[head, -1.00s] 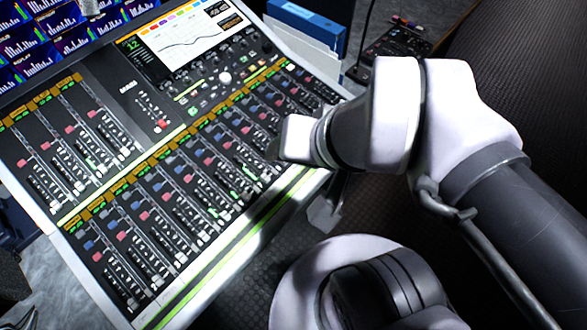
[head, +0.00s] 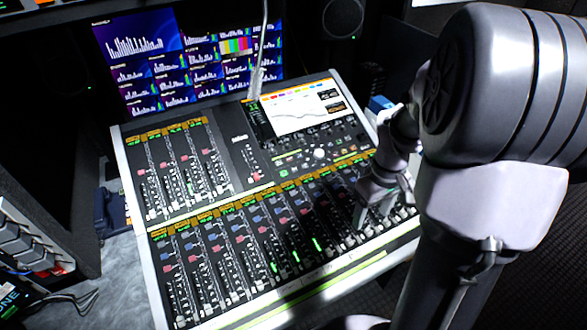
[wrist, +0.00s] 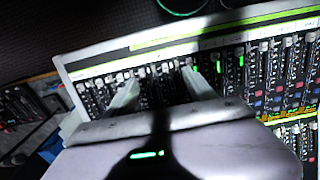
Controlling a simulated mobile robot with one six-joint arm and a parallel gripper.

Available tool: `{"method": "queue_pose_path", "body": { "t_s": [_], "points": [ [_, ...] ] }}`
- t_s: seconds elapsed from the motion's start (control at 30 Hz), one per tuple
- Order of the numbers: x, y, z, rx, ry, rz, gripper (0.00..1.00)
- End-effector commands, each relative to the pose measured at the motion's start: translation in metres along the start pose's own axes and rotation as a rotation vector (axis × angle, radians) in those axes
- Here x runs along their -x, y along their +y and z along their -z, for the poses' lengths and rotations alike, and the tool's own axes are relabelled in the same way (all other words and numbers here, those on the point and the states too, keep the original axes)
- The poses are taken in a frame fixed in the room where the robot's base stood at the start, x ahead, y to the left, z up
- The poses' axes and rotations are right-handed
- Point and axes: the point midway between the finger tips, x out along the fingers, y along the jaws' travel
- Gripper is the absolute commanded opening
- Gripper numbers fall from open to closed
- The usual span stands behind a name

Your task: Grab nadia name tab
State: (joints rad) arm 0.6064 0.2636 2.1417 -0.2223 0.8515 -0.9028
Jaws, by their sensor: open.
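The mixing console (head: 140,215) carries rows of faders under orange label strips (head: 240,207). It also shows in the wrist view, with its pale frame (wrist: 100,58) running across. I cannot make out a tab that reads "Nadia" in either view; the lettering is too small or blurred. My gripper (head: 377,212) is over the right part of the lower fader bank. In the wrist view my gripper (wrist: 160,82) is open, its two pale fingers spread over the faders with nothing seen between them. My gripper body hides part of the console.
Monitors (head: 140,50) with bar graphs stand behind the console. A thin pale upright (head: 258,70) rises near the console screen (head: 298,108). A speaker (head: 342,17) is at the back. A grey surface with cables (head: 75,300) lies at left. Dark floor is at right.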

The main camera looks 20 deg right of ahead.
Motion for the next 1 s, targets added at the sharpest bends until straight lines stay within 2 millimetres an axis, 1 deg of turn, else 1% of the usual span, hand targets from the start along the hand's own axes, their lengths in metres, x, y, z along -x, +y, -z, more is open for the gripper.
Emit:
{"method": "queue_pose_path", "body": {
  "t_s": [0.1, 0.17, 0.4, 0.5, 0.6, 0.73, 0.77, 0.9, 1.0],
  "points": [
    [-0.006, 0.003, -0.001, 0.008, -0.005, 0.002, 0.64],
    [-0.016, 0.002, -0.001, 0.008, -0.006, 0.003, 0.64],
    [-0.090, 0.000, -0.002, 0.006, -0.007, 0.005, 0.64],
    [-0.113, 0.000, -0.002, 0.007, -0.006, 0.004, 0.64],
    [-0.124, 0.000, -0.002, 0.006, -0.005, 0.003, 0.64],
    [-0.134, -0.002, -0.001, 0.006, -0.005, 0.003, 0.64],
    [-0.139, -0.003, -0.001, 0.006, -0.005, 0.003, 0.64],
    [-0.169, -0.008, -0.002, 0.006, -0.006, 0.004, 0.64],
    [-0.180, -0.008, -0.002, 0.005, -0.005, 0.004, 0.64]
  ]
}}
